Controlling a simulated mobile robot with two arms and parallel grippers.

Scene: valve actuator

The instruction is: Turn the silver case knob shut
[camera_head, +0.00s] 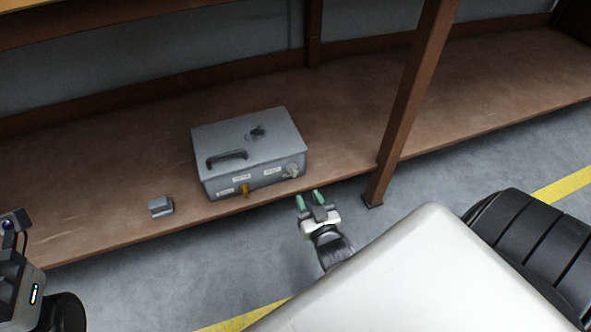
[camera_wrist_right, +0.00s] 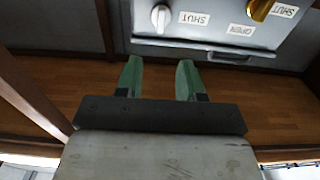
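The silver case (camera_head: 245,150) stands on a brown wooden shelf, with a handle and a dark mark on its lid. Its front has a silver-white knob (camera_head: 291,170) at the right and a brass knob (camera_head: 245,190) further left, with small labels between. In the right wrist view the silver-white knob (camera_wrist_right: 160,17) is beside a "SHUT" label, and the brass knob (camera_wrist_right: 260,9) is at the upper right. My right gripper (camera_head: 311,197) is open and empty, in front of the case and short of the knob. In the right wrist view its green fingertips (camera_wrist_right: 159,75) are apart. My left gripper's fingertips are not visible.
A small grey block (camera_head: 160,206) lies on the shelf (camera_head: 100,215) left of the case. A brown post (camera_head: 410,105) stands right of the case, close to my right arm. Grey floor with yellow lines lies in front.

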